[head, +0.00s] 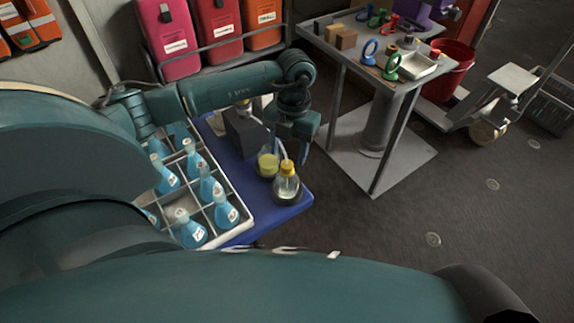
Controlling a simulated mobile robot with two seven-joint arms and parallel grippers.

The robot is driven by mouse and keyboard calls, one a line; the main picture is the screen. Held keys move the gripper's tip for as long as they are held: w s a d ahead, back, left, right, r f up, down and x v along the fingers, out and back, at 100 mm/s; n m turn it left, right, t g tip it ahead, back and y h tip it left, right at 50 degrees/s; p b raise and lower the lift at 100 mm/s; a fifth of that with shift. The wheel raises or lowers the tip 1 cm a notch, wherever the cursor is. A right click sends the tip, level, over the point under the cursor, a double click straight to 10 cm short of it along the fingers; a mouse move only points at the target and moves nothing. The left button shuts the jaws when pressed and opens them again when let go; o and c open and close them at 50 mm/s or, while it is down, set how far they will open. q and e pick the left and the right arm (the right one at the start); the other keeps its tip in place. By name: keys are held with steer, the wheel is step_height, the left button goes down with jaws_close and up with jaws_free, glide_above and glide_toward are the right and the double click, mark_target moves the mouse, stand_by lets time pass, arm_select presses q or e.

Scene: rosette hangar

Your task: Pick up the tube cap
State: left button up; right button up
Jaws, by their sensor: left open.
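No separate tube cap can be made out for certain. A clear bottle with a yellow top (287,183) stands upright near the front right corner of the blue table (293,204). My left gripper (288,145) points down above and just behind this yellow top, its fingers apart and nothing seen between them. A small glass vessel with yellow liquid (268,164) stands just left of the bottle. A dark grey block (243,132) stands behind it, with a small yellowish thing at its top, partly hidden by my arm. My right gripper is not in view.
A white divided crate (240,227) with several blue flasks (211,186) fills the table's left part. Red and orange canisters (219,30) stand behind. A grey workbench (350,58) with blocks, rings and a tray is at the right, with a red bucket (449,70) beside it.

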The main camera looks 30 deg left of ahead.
arm_select(q)
steer(key=f, duration=0.3)
steer(key=shift+s+f, duration=0.2)
steer(key=shift+s, duration=0.1)
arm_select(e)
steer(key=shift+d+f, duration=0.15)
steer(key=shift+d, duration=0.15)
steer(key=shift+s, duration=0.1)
